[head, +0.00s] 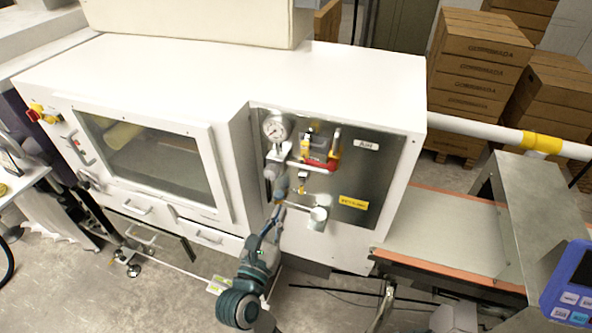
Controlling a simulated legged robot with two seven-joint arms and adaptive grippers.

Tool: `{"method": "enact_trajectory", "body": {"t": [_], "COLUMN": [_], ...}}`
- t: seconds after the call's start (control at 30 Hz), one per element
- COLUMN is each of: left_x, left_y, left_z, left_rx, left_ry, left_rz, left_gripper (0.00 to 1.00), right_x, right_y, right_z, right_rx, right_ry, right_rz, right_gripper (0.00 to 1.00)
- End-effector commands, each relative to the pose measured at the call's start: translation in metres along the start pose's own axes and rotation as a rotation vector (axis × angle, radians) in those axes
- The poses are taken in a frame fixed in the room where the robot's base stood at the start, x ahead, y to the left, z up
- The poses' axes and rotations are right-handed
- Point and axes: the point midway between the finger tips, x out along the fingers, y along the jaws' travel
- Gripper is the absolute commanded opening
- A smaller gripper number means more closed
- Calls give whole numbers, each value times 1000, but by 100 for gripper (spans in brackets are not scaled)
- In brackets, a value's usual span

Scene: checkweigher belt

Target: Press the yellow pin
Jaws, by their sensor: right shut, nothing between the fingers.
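A steel panel (362,192) on the front of the white machine carries air fittings. A small yellow pin (302,177) appears to stick out below the horizontal pipe; it is too small to make out clearly. My left gripper is out of view.
A round gauge (276,127) sits above the gripper. A red fitting with yellow parts (321,161) is above and right of the pin. A round silver fitting (318,215) is lower right. A windowed door (150,160) lies left, a conveyor belt (455,230) right.

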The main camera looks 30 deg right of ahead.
Motion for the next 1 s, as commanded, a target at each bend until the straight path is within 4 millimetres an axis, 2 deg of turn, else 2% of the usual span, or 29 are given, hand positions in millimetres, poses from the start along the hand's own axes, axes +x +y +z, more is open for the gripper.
{"method": "enact_trajectory", "body": {"t": [0.17, 0.5, 0.7, 0.83, 1.0], "left_x": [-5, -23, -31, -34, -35], "left_y": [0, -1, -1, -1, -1], "left_z": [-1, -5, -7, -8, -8], "left_rx": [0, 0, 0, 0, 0], "left_ry": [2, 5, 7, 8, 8], "left_rz": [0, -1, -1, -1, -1], "left_gripper": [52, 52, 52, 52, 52], "right_x": [14, 85, 120, 133, 139], "right_y": [0, -1, -1, 0, 0], "right_z": [2, 3, 3, 2, 0], "right_rx": [-3, -6, -4, -4, -3], "right_ry": [-4, -5, -4, -4, -2], "right_rz": [-2, -3, -2, -1, 0], "right_gripper": [0, 0, 0, 0, 0]}}
